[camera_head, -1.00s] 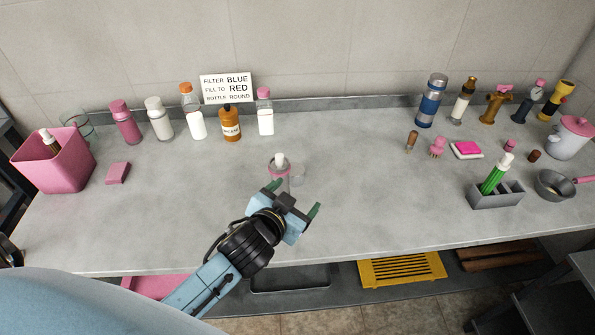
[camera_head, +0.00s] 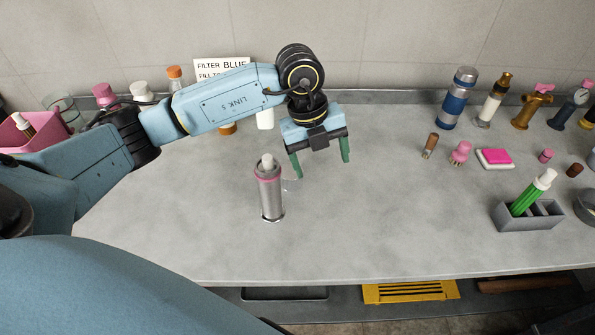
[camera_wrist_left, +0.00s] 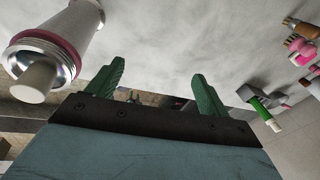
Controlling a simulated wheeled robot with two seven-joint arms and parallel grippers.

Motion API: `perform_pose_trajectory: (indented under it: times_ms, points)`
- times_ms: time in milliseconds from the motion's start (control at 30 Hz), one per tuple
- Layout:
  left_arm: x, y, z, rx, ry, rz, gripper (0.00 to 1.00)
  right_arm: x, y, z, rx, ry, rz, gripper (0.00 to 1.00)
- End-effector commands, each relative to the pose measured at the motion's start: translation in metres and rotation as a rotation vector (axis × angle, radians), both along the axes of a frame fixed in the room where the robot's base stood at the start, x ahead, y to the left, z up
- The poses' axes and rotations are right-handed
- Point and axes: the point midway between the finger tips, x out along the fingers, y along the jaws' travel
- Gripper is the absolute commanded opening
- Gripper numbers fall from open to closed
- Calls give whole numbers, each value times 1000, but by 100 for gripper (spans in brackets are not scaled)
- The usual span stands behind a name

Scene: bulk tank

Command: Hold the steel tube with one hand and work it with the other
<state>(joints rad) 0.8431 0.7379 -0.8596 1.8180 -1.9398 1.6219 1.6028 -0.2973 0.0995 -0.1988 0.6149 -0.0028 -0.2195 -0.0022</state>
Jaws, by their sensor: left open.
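The steel tube (camera_head: 270,194) stands upright on the counter, with a pink ring near its top and a pale plug in its mouth. My left gripper (camera_head: 319,170) is open and empty, above the counter to the right of and behind the tube, fingers pointing down. It does not touch the tube. In the left wrist view the tube (camera_wrist_left: 78,31) shows at the upper left, outside the two open green fingers (camera_wrist_left: 158,88). My right gripper is in neither view.
My left arm covers part of the bottles and the sign (camera_head: 222,66) at the back. A grey holder (camera_head: 530,220) with a green brush (camera_head: 531,194) stands at right. A blue-banded steel flask (camera_head: 456,98) stands behind. The counter (camera_head: 380,220) right of the tube is clear.

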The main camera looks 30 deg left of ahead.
Motion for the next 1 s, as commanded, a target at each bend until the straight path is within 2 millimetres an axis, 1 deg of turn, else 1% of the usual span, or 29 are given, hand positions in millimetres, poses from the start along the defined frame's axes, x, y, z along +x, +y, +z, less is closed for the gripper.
perform_pose_trajectory:
  times_ms: [33, 100, 167, 233, 300, 633, 733, 867, 1000]
  points:
    - [6, 28, 3, 114, 0, 61, 79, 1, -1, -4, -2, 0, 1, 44]
    - [10, 58, 10, 241, 4, 142, 79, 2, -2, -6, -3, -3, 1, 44]
    - [12, 78, 16, 321, 5, 199, 79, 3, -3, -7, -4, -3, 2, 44]
    - [11, 78, 6, 323, 9, 200, 79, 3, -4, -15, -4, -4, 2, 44]
    - [11, 77, 2, 320, 9, 198, 79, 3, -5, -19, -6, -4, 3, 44]
    - [11, 76, 2, 315, 9, 193, 79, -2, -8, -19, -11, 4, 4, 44]
    - [11, 76, 0, 315, 10, 193, 79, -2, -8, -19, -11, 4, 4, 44]
    - [11, 77, -18, 316, 12, 194, 79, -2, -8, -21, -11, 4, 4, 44]
    - [13, 80, -46, 316, 14, 193, 79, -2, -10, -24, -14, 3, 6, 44]
